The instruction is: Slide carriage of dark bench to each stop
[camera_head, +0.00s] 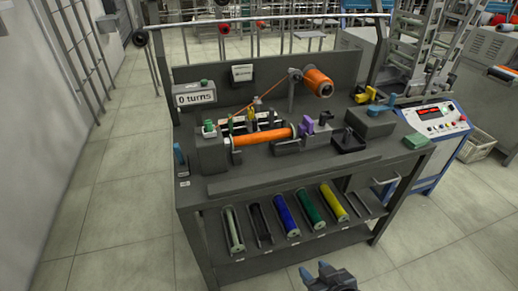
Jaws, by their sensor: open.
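The dark bench (290,180) stands in the middle of the head view, with a winding machine on its top. An orange bobbin (262,137) lies horizontally between the grey block (212,153) on the left and a purple part (306,127) on the right. Behind the bobbin is a small yellow piece (250,114), which looks like the carriage on its rail. An orange thread runs to it from the orange supply spool (318,82); details are too small to tell. My gripper (315,271) is open and empty at the bottom edge, in front of the bench and apart from it.
A sign (195,98) reads "0 turns". The lower shelf holds several coloured spools, including a blue one (286,214). A blue-and-white control box (436,117) stands at the right. Open tiled floor (110,220) lies left of the bench.

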